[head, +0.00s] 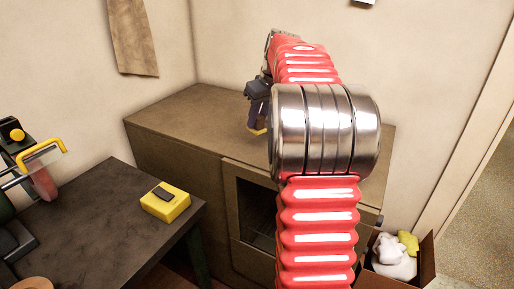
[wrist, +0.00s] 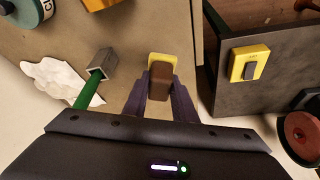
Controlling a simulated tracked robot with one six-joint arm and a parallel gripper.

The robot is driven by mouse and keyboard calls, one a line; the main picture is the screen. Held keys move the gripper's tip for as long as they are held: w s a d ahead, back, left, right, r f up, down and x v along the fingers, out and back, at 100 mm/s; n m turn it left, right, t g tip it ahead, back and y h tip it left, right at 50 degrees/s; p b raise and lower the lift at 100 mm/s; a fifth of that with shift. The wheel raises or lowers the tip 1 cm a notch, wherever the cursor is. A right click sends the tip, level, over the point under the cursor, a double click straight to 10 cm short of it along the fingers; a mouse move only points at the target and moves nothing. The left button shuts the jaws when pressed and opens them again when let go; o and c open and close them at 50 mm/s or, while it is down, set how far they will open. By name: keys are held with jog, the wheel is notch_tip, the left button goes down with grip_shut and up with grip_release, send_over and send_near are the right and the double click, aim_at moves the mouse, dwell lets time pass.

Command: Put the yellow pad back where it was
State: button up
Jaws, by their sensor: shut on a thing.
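My gripper (head: 257,108) is over the brown cabinet top in the head view, partly hidden by my arm. In the wrist view its two dark fingers (wrist: 160,88) are shut on the yellow pad (wrist: 159,58), which has a brown block-like part between the fingers. A bit of the pad's yellow (head: 259,130) shows below the fingers in the head view. I cannot tell for sure whether the pad touches the cabinet top (head: 180,115) or hangs just above it.
A yellow box with a dark top piece (head: 166,202) sits on the dark table (head: 90,225). In the wrist view, a green-handled hammer (wrist: 97,78), a white cloth (wrist: 55,82) and a green round thing (wrist: 28,10) lie left of the pad. An open box (head: 425,262) holds rags.

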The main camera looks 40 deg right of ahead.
aim_at(257, 131)
notch_tip(257, 131, down, 5)
dwell(0.4)
jog(key=shift+f, duration=1.85)
jog(key=shift+f, duration=0.1)
jog(key=o, duration=1)
jog(key=v, duration=1.2)
